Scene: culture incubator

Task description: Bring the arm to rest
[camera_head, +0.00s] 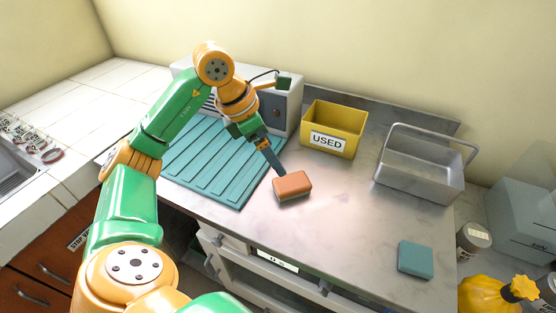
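My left arm reaches in from the lower left, bent high over the counter. Its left gripper (279,171) points down and to the right, with its tip at the upper left edge of an orange-brown sponge-like block (293,187) on the metal counter. I cannot tell whether the fingers hold the block or are only beside it; they overlap in this view, so their opening is hidden. My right gripper is out of view.
A ridged teal mat (215,185) lies left of the block. Behind stand a grey appliance (285,108), a yellow bin labelled USED (347,119) and a metal basket with a handle (418,179). A teal block (415,259) lies front right. The counter's middle right is clear.

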